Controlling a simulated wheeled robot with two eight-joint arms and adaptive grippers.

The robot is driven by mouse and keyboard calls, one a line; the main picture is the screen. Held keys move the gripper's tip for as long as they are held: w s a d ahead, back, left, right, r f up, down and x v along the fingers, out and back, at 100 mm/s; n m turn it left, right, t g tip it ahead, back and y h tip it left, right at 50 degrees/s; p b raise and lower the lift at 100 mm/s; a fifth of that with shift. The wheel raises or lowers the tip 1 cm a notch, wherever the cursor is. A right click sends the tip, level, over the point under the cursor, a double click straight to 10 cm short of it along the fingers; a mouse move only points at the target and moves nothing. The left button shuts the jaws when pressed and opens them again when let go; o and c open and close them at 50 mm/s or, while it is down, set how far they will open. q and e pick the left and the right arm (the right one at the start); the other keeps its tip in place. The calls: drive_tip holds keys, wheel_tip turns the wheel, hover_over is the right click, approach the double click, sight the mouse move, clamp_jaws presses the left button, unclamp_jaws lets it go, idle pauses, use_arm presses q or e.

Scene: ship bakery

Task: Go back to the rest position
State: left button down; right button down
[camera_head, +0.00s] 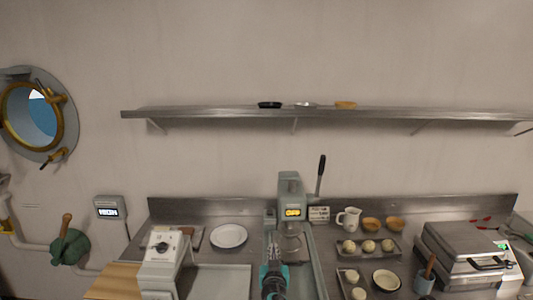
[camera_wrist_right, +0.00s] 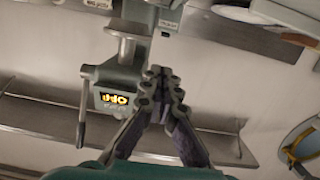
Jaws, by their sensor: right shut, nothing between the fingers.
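My right gripper (camera_head: 274,250) points up at the bottom middle of the head view, in front of the grey press (camera_head: 290,185) with its lit OFF display. In the right wrist view its two fingers (camera_wrist_right: 160,76) come together at the tips with nothing between them. The press (camera_wrist_right: 120,85) also shows there, upside down, behind the fingers. I cannot tell how far the gripper is from the press. My left gripper is in neither view.
A steel counter holds a white plate (camera_head: 229,236), a white jug (camera_head: 349,219), a dough tray (camera_head: 368,254), a cream bowl (camera_head: 386,280) and a grey hinged appliance (camera_head: 465,252). A white machine (camera_head: 162,262) stands at left. A wall shelf (camera_head: 220,112) hangs above.

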drive_tip(key=s+d+r+m+g+h, duration=0.1)
drive_tip(key=s+d+r+g+h, duration=0.15)
drive_tip(key=s+d, duration=0.55)
drive_tip(key=s+d+r+m+g+h, duration=0.1)
drive_tip(key=s+d+g, duration=0.2)
drive_tip(key=s+d, duration=0.4)
drive_tip(key=s+f+n+g+y, duration=0.1)
drive_tip(key=s+f+g+y, duration=0.1)
drive_tip(key=s, duration=0.8)
drive_tip(key=s+f+n+g+y, duration=0.1)
drive_tip(key=s+f, duration=0.3)
drive_tip(key=s, duration=0.7)
drive_tip(key=shift+s+d+f+g+y, duration=0.3)
drive_tip(key=shift+g+y, duration=0.05)
drive_tip(key=shift+g, duration=0.1)
